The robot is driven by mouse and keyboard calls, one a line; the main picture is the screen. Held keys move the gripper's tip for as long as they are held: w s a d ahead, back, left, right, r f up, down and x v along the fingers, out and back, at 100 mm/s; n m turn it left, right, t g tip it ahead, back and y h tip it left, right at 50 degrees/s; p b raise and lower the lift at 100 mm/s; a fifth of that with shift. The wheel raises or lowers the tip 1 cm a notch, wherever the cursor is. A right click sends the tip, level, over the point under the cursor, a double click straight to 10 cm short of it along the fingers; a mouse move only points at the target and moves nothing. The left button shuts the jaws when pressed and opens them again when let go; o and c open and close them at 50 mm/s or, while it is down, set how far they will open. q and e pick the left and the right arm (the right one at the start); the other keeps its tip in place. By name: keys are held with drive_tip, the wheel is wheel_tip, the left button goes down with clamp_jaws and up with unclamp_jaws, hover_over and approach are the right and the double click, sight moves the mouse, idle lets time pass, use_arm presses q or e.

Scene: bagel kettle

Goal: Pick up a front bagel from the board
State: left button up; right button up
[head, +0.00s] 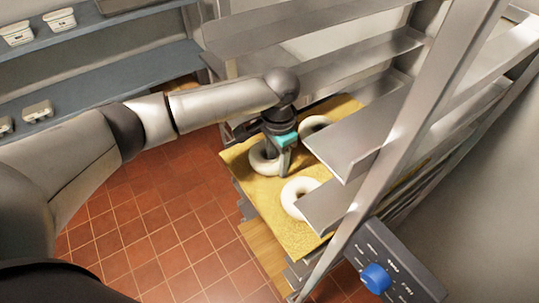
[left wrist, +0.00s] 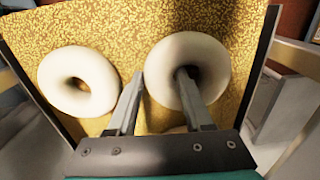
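Several pale, ring-shaped bagels lie on a yellow, crumb-covered board (head: 240,160) in the rack. My left gripper (head: 281,160) is down at the bagel on the board's left side (head: 256,163). In the left wrist view this bagel (left wrist: 205,52) is on the right. One finger of the left gripper (left wrist: 160,74) reaches into its hole and the other stands just outside its left edge. The fingers are apart with the ring's wall between them; firm contact does not show. A second bagel (left wrist: 78,82) lies to the left, clear of the fingers. My right gripper is not in view.
Another bagel (head: 296,200) lies nearer the right side, partly under a metal shelf (head: 365,140). A further bagel (head: 313,125) lies behind. A rack post (head: 425,130) and a control box with a blue knob (head: 376,277) stand right. Open tiled floor (head: 165,230) lies left.

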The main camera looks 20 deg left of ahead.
use_arm(q)
clamp_jaws()
drive_tip(key=shift+r, duration=0.1)
idle(0.3)
